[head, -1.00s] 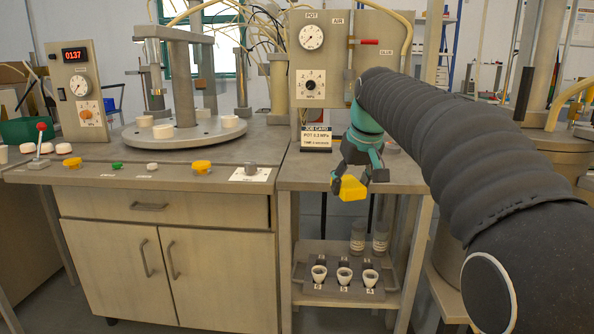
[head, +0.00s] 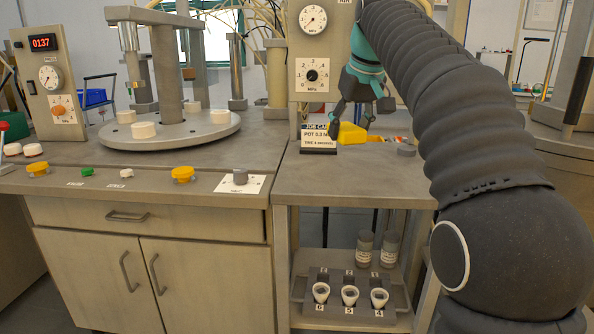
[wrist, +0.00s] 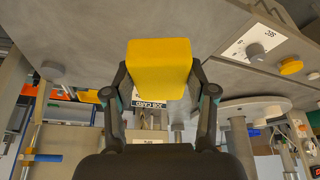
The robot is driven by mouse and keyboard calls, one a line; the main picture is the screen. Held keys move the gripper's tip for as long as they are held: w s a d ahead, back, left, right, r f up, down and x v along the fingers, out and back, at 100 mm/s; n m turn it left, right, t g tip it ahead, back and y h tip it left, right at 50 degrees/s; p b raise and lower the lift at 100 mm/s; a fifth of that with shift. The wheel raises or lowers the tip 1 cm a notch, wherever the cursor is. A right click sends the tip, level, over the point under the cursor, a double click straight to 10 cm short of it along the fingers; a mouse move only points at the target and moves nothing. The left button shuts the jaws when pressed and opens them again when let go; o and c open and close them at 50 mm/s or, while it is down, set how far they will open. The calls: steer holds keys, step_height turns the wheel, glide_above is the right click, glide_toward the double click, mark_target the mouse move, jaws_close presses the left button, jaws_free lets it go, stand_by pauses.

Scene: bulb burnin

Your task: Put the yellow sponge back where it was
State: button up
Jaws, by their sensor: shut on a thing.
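The yellow sponge (head: 351,133) is a small yellow block. My gripper (head: 352,118) is shut on it, above the back part of the grey side table (head: 340,182), beside the job card (head: 318,139). In the wrist view the sponge (wrist: 159,69) sits between my two fingers (wrist: 160,88) and hides part of the job card (wrist: 150,104). I cannot tell from these views whether the sponge touches the table top.
A grey round piece (head: 405,150) lies on the side table to the right. The front of that table top is clear. A rack with several white cups (head: 350,296) and two jars (head: 364,249) stand on the shelf below. The gauge panel (head: 313,73) rises behind.

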glide_above(296, 178)
steer(key=s, duration=0.1)
steer(key=f, duration=0.7)
steer(key=shift+s+d+b, duration=0.1)
steer(key=shift+d+b, duration=0.1)
steer(key=shift+b, duration=0.1)
steer(key=shift+f+b, duration=0.7)
steer(key=shift+f, duration=1.25)
steer(key=shift+f, duration=0.15)
steer(key=o, duration=1.1)
steer(key=p+v, duration=0.2)
steer(key=v, duration=1)
steer(key=shift+r, duration=0.2)
